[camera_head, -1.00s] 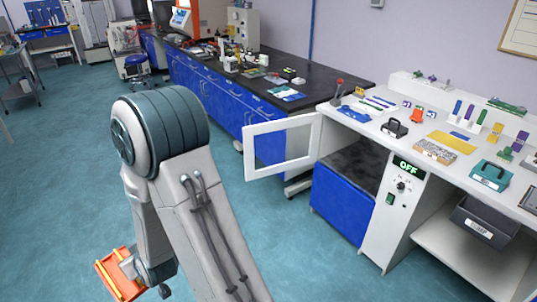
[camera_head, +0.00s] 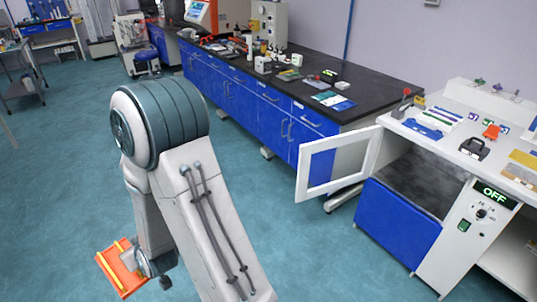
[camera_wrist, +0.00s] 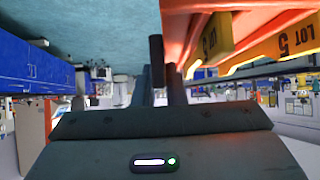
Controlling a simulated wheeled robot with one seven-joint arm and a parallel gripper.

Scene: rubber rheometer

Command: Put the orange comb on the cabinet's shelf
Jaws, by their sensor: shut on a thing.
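The orange comb (camera_head: 120,268), an orange piece with yellow strips, is low at the left in the head view. My gripper (camera_head: 138,262) is shut on its edge and holds it above the floor, well away from the cabinet. In the wrist view the comb (camera_wrist: 240,22) fills the upper right, with yellow "LOT 5" tags, beside my gripper's dark fingers (camera_wrist: 163,75). The white cabinet (camera_head: 458,240) stands at the right with its framed door (camera_head: 342,160) swung open. Its dark shelf surface (camera_head: 415,185) looks bare above a blue front panel (camera_head: 397,224).
The open door stands out over the floor between my arm and the cabinet. A control box reading OFF (camera_head: 487,210) is right of the opening. A black-topped blue bench (camera_head: 290,95) runs behind. The white worktop (camera_head: 440,150) holds small items. The teal floor (camera_head: 300,250) is clear.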

